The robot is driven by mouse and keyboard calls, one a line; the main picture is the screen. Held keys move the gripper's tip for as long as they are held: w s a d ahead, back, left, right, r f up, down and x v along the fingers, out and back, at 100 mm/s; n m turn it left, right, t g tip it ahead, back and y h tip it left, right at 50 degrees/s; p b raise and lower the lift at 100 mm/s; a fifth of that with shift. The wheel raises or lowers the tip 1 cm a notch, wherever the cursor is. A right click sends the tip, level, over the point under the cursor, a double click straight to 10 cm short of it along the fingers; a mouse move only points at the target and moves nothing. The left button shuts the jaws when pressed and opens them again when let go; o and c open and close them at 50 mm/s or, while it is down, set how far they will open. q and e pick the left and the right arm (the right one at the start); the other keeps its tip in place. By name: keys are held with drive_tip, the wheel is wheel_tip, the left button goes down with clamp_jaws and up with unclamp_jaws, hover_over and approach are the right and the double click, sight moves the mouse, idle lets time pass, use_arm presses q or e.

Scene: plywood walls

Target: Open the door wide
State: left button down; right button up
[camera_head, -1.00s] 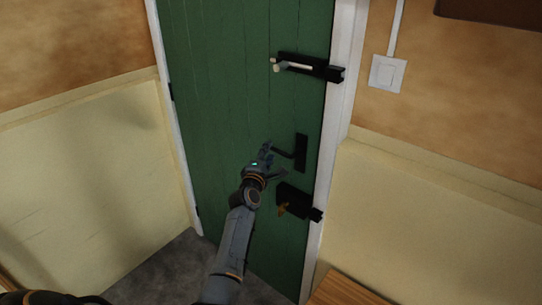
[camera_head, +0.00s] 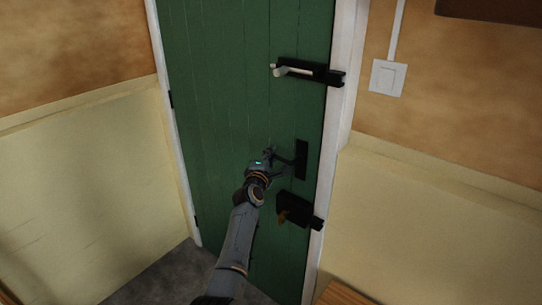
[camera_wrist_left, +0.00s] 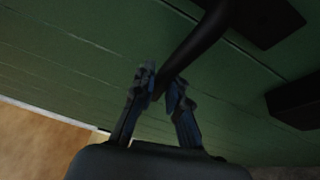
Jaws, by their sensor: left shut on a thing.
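The green plank door (camera_head: 235,90) stands shut in its white frame in the head view. Its black lever handle (camera_head: 288,159) sits on a black plate on the right side. My left gripper (camera_head: 272,163) is at the lever. In the left wrist view, the fingers (camera_wrist_left: 162,88) are shut on the black lever (camera_wrist_left: 195,48), one on each side. A black bolt with a pale knob (camera_head: 303,70) is above the handle. A black lock box with a brass-coloured key or knob (camera_head: 296,210) is below it. My right gripper is not in view.
A white light switch (camera_head: 387,77) is on the wall right of the door. Hinges are on the door's left edge. A wooden surface (camera_head: 345,293) is at the bottom right. Grey floor (camera_head: 165,277) shows bare at the lower left.

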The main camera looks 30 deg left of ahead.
use_arm(q)
drive_tip(key=shift+d+f+n+g+p, duration=0.1)
drive_tip(key=shift+f+n+g+p, duration=0.3)
drive_tip(key=shift+n+p, duration=0.45)
drive_tip(key=shift+s+d+f+n+g+h+p, duration=0.1)
drive_tip(key=shift+d+f+n+g+h+p, duration=0.2)
drive_tip(key=shift+f+n+p, duration=0.6)
drive_tip(key=shift+d+f+n+g+h+p, duration=0.3)
drive_tip(key=shift+f+n+p, duration=0.3)
drive_tip(key=shift+p, duration=0.45)
drive_tip(key=shift+s+d+f+n+g+h+p, duration=0.15)
drive_tip(key=shift+f+n+h+p, duration=0.25)
drive_tip(key=shift+f+n+p, duration=0.5)
drive_tip(key=shift+w+d+r, duration=0.1)
drive_tip(key=shift+r, duration=0.05)
